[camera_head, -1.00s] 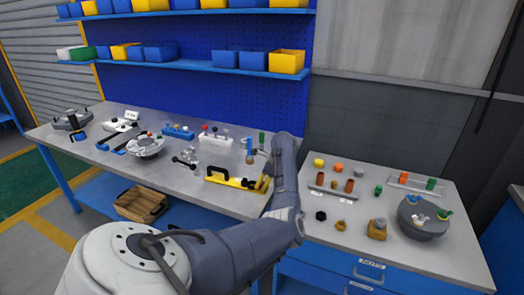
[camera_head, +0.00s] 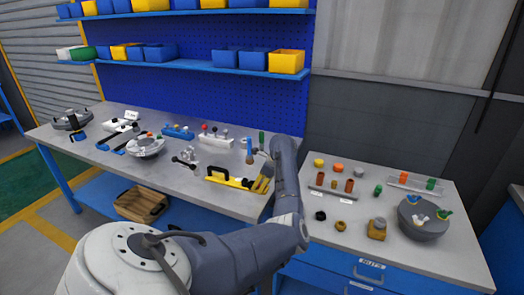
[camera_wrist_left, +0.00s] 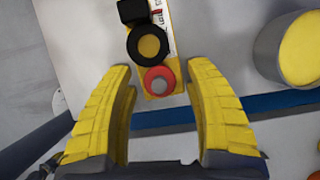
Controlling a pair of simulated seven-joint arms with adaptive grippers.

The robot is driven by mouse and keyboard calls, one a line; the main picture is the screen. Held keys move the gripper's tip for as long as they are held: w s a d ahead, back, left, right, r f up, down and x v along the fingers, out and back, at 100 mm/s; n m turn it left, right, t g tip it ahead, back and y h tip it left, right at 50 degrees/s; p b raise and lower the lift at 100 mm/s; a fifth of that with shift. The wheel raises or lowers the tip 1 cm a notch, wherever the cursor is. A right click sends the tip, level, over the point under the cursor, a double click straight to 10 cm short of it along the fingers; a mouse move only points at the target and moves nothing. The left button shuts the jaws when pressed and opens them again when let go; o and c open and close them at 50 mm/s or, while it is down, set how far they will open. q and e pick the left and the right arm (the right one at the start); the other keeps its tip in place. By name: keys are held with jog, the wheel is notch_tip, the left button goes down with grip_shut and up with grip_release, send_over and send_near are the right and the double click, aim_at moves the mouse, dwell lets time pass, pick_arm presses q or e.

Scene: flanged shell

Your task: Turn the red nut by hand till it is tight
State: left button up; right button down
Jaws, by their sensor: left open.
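The red nut (camera_wrist_left: 159,81) sits around a grey centre at the near end of a yellow fixture in the left wrist view. A black ring with a yellow centre (camera_wrist_left: 148,44) is just beyond it on the same fixture. My left gripper (camera_wrist_left: 160,75) has yellow fingers spread wide, one on each side of the nut's end, with gaps to both sides; the height between them is unclear. In the head view my left gripper (camera_head: 263,178) is at the right end of the yellow fixture (camera_head: 225,179), and the nut cannot be made out there. My right gripper is not in view.
The fixture lies near the front of the grey bench (camera_head: 110,160). A grey cylinder with a yellow top (camera_wrist_left: 300,50) is right of the fingers in the wrist view. The parts table (camera_head: 445,265) on the right carries a round grey holder (camera_head: 420,230) and several small parts.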

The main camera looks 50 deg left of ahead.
pick_arm(q)
jog(key=v, duration=1.2)
dwell(0.4)
